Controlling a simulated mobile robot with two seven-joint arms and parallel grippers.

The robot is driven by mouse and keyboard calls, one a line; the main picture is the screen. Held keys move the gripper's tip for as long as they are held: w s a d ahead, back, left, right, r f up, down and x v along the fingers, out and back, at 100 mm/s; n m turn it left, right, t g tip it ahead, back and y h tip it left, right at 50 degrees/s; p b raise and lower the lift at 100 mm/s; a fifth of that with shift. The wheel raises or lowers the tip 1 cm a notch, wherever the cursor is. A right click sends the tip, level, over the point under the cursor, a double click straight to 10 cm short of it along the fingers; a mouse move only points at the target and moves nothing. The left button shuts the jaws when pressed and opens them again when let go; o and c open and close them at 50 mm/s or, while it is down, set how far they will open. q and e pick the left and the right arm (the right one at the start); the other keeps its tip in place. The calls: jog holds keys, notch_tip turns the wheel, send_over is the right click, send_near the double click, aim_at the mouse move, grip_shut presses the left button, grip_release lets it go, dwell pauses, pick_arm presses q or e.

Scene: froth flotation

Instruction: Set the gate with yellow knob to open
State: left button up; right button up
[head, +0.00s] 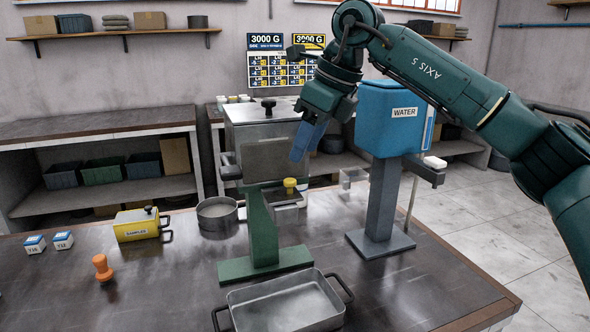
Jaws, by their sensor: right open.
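The yellow knob (290,186) stands upright at the front of the grey box-shaped machine (265,150) on a green stand (262,235). A dark flat gate plate (282,199) lies under the knob. My right gripper (298,157) comes in from the upper right and points down, its blue fingers just above the knob and apart from it. The fingers are open, seen nearly edge-on, with nothing visible between them. They overlap the right side of the machine in the head view. My left gripper is out of view.
A blue water tank (390,118) on a grey stand is right of the gripper. A metal tray (287,303) lies in front of the green stand. A round pan (217,213), yellow samples box (137,224) and orange stamp-like object (102,267) stand left. The table's right front is clear.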

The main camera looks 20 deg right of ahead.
aim_at(291, 180)
jog(key=x, duration=0.6)
jog(key=shift+w+a+f, duration=0.1)
jog(key=shift+f, duration=0.05)
grip_shut()
dwell(0.4)
